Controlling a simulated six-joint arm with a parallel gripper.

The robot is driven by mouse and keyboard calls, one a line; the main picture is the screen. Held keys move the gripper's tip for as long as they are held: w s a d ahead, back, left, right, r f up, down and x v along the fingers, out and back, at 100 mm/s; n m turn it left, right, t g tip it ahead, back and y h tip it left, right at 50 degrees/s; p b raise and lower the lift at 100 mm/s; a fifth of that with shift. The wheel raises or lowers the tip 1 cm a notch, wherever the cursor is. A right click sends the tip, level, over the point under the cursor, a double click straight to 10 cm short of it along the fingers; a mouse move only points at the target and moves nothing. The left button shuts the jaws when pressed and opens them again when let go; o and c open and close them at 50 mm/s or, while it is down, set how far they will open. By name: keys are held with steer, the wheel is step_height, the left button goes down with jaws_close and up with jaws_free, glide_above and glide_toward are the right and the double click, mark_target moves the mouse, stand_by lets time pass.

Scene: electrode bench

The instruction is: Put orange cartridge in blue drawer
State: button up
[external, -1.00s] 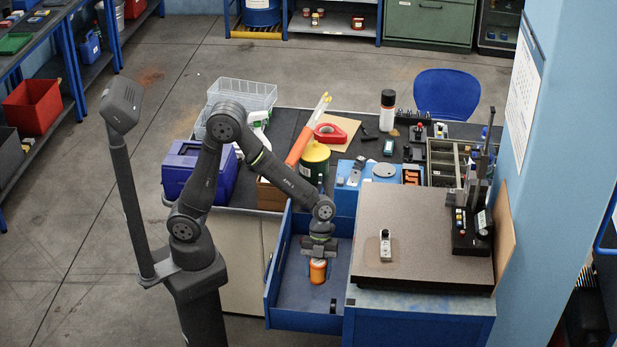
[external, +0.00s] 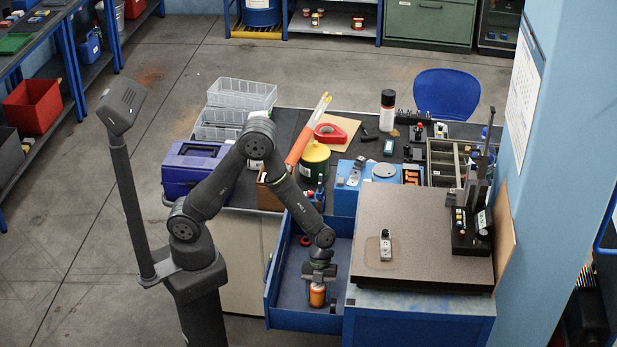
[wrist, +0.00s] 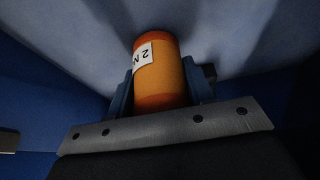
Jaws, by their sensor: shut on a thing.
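The orange cartridge (external: 317,295) is upright between the fingers of my gripper (external: 318,284), inside the open blue drawer (external: 291,317). In the wrist view the cartridge (wrist: 160,75) shows a white label with dark print, and my gripper (wrist: 158,92) is shut on its sides. The cartridge is low in the drawer, near its front. I cannot tell whether its bottom touches the drawer floor.
A small red ring-like item (external: 305,240) lies at the back of the drawer. The granite plate (external: 430,235) stands right of the drawer. A green and yellow canister (external: 314,163) and a blue-purple toolbox (external: 192,172) stand on the bench behind.

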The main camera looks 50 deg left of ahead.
steer(key=shift+f, duration=0.15)
steer(key=o, duration=1.1)
steer(key=v, duration=1.2)
